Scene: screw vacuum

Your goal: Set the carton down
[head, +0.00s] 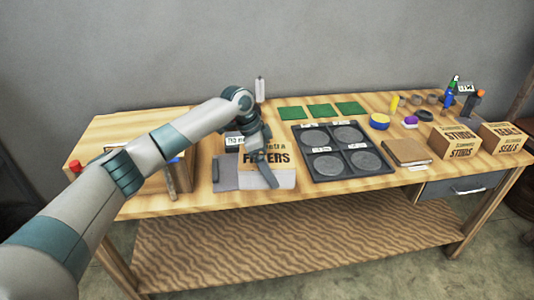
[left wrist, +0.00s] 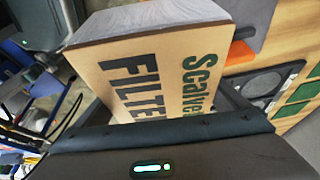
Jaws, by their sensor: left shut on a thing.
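The carton (head: 280,157) is a brown box printed "FILTERS", near the front edge of the wooden table, left of the middle. My left gripper (head: 266,168) reaches down over it and is shut on it, covering part of its face. In the left wrist view the carton (left wrist: 165,75) fills the space between the dark fingers, with its print facing the camera and a greyish-white side visible at the top. Whether its underside touches the surface below cannot be told. My right gripper is not in view.
A grey mat (head: 226,172) lies just left of the carton. A black tray (head: 312,175) with round discs stands close on its right. Green squares (head: 320,111) lie behind. Boxes marked "STUDS" (head: 454,142) and "SEALS" (head: 502,139) stand at the right.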

